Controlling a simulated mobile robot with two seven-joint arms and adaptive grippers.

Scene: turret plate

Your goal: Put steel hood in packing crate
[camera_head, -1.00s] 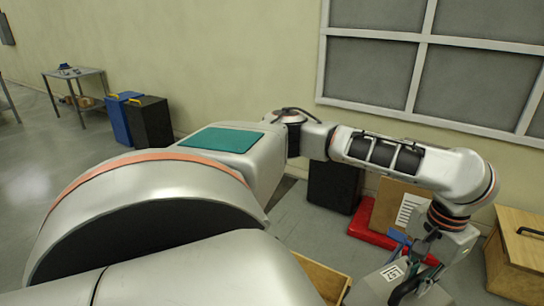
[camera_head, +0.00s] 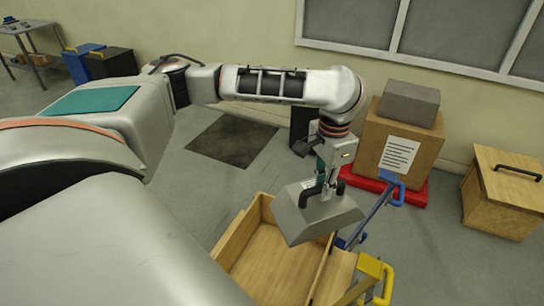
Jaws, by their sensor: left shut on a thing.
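The steel hood (camera_head: 318,222) is a grey, slope-sided piece with a black handle on top. My left gripper (camera_head: 326,192) is shut on it at the handle and holds it up, slightly tilted. The packing crate (camera_head: 238,243) is an open wooden box at the bottom middle. The hood hangs over the crate's right side in the picture and hides part of its right and far walls. The visible crate floor is bare. The height of the hood above the rim is hard to tell. My right gripper is not in view.
A cardboard box (camera_head: 376,140) with a grey block (camera_head: 408,103) on top stands on a red base (camera_head: 412,192). A blue-and-yellow handled frame (camera_head: 374,212) is right of the hood. A lidded wooden box (camera_head: 495,205) stands far right. A dark mat (camera_head: 232,140) lies on clear floor.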

